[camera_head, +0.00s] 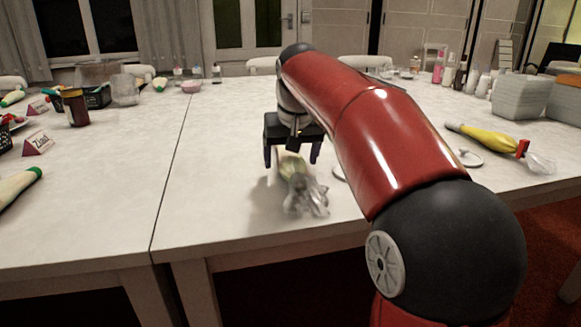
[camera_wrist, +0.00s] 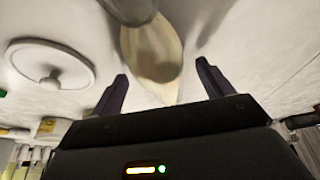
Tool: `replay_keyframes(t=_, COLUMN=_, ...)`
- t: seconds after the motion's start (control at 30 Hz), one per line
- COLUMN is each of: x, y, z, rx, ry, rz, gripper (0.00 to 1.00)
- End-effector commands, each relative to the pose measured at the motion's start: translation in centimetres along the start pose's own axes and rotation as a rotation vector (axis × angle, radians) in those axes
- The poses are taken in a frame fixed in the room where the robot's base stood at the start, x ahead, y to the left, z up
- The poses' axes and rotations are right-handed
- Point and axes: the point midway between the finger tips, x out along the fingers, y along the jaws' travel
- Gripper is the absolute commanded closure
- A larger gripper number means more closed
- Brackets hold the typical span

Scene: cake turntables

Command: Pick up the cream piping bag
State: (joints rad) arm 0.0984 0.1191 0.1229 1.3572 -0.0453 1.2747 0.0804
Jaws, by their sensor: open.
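A pale cream piping bag (camera_head: 290,168) with a crumpled clear end lies on the white table near its front edge. In the wrist view, the cream bag (camera_wrist: 160,60) lies lengthwise between the fingers, its narrow end towards the palm. My gripper (camera_head: 292,158) points down just above the bag, one finger on each side. It also shows in the wrist view (camera_wrist: 162,72), open, with gaps between fingers and bag. My gripper hides part of the bag in the head view.
A yellow piping bag (camera_head: 490,139) lies at the right. Another cream bag with a green end (camera_head: 16,186) lies at the left edge. A white round disc (camera_wrist: 35,62) lies beside the bag in the wrist view. Bottles and boxes stand at the back right.

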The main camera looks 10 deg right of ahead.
Motion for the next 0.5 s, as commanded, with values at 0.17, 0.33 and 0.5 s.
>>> replay_keyframes(t=0.17, x=0.29, y=0.01, z=0.0, rx=0.0, ry=0.0, rz=0.0, gripper=0.21)
replay_keyframes(t=0.33, x=0.26, y=0.01, z=0.0, rx=0.0, ry=0.0, rz=0.0, gripper=0.31)
replay_keyframes(t=0.5, x=0.25, y=0.0, z=0.0, rx=0.0, ry=0.0, rz=0.0, gripper=0.53)
